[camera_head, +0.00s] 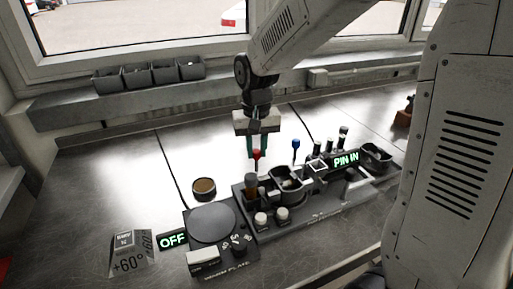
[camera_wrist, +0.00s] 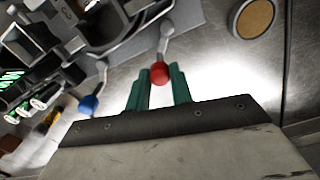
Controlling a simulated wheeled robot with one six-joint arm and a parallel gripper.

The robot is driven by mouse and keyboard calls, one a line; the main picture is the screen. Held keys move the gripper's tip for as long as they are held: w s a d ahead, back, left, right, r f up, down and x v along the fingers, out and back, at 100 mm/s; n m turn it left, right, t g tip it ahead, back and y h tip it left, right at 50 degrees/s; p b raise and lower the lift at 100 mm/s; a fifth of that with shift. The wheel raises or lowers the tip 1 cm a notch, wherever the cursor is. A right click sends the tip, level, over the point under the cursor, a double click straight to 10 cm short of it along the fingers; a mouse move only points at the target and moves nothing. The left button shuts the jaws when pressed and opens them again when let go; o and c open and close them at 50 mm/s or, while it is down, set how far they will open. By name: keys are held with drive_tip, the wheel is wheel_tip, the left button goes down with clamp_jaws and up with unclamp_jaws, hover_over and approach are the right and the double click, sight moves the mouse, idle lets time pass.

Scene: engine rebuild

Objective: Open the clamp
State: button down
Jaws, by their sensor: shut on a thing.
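A lever with a red knob (camera_head: 256,153) stands at the back of the dark fixture (camera_head: 262,228). My gripper (camera_head: 258,148) comes down on it from above, with its green fingers on either side of the knob. In the wrist view the red knob (camera_wrist: 160,74) sits between the fingertips of my gripper (camera_wrist: 160,78), which is shut on it. The lever's arm runs from the knob to the fixture. A second lever with a blue knob (camera_head: 295,145) stands to the right, apart from my gripper; it also shows in the wrist view (camera_wrist: 88,104). The clamp's jaws cannot be made out.
A round plate (camera_head: 211,223) and an "OFF" display (camera_head: 173,240) are at the left. A round brown-topped tin (camera_head: 204,187) stands behind the plate. A "PIN IN" display (camera_head: 346,161) and several upright pins are at the right. Grey bins (camera_head: 165,73) line the sill. The bench behind is clear.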

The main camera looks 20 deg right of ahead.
drive_tip(key=shift+a+n, duration=0.9)
drive_tip(key=shift+n, duration=1.75)
drive_tip(key=shift+a+n, duration=0.9)
drive_tip(key=shift+n, duration=1.7)
drive_tip(key=shift+a+n, duration=0.9)
drive_tip(key=shift+n, duration=1.75)
drive_tip(key=c, duration=1.2)
unclamp_jaws()
drive_tip(key=shift+c, duration=0.2)
wheel_tip(320, 180, up, 8)
